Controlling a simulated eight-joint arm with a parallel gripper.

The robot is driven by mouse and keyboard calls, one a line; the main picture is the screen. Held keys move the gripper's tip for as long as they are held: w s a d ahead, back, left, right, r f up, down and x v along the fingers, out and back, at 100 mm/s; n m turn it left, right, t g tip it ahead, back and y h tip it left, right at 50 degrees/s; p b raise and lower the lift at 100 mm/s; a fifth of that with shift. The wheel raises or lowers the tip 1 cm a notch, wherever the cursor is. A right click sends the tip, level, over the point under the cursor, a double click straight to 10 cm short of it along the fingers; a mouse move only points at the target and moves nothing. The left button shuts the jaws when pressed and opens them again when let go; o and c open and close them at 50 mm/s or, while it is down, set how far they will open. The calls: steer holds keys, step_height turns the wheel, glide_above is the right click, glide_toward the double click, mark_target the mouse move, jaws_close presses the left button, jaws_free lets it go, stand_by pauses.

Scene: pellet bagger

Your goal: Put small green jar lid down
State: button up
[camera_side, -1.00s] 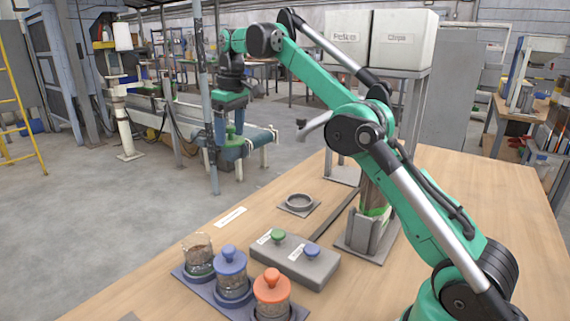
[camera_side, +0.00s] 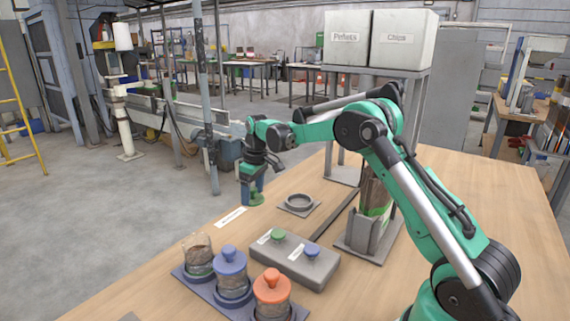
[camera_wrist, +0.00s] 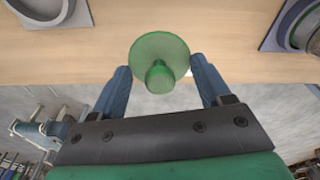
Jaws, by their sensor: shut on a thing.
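The small green jar lid (camera_side: 254,201) hangs under my gripper (camera_side: 252,188) in the side view, near the table's left edge, just behind a white label. In the wrist view the lid (camera_wrist: 160,48) is a round green disc with its knob towards me, between my two blue fingers (camera_wrist: 160,72). My gripper is shut on the lid's knob. I cannot tell whether the lid's underside touches the table. An open glass jar (camera_side: 198,262) with brown contents stands at the left end of a jar tray (camera_side: 183,275).
Jars with blue (camera_side: 230,260) and orange (camera_side: 272,286) lids stand beside the open jar. A grey box (camera_side: 312,270) bears a green and a blue knob. A grey ring (camera_side: 299,202) on a pad lies to the gripper's right. A bag holder (camera_side: 368,238) stands further right.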

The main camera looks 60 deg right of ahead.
mark_target(254, 200)
steer(key=shift+f, duration=2.65)
steer(key=o, duration=1.2)
steer(key=shift+f, duration=0.1)
steer(key=r, duration=0.4)
steer(key=s+r, duration=0.1)
steer(key=r, duration=0.7)
steer(key=shift+s, duration=0.2)
steer(key=s+a+r+m+t, duration=0.1)
steer(key=s+a+r+t, duration=0.35)
steer(key=s+a, duration=0.7)
steer(key=shift+m+t, duration=0.6)
steer(key=shift+t, duration=0.05)
steer(key=s+a+f, duration=0.2)
steer(key=s, duration=0.1)
steer(key=s+a+f, duration=0.1)
steer(key=s, duration=0.1)
steer(key=shift+s+a+f, duration=0.15)
steer(key=shift+a+f, duration=0.1)
